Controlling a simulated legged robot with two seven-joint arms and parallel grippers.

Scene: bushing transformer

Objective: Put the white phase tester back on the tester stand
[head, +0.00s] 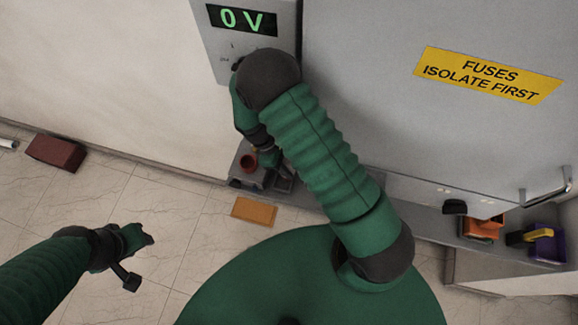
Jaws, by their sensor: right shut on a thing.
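My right gripper (267,158) is low by the wall, at a small grey stand-like holder (244,180) with a red round cup on it. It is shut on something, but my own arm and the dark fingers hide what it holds. I cannot make out a white phase tester in it, and I cannot tell whether this holder is the tester stand. A small white rod-like thing (8,144) lies at the far left edge, cut off by the frame. My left gripper (138,258) hangs over the tiled floor, away from everything; its finger gap is unclear.
A grey box with a green "0 V" display (242,20) is on the wall above. A grey cabinet (450,140) fills the right. Orange and purple bins (546,243) stand below it. A brown block (55,152) and an orange plate (254,211) lie lower.

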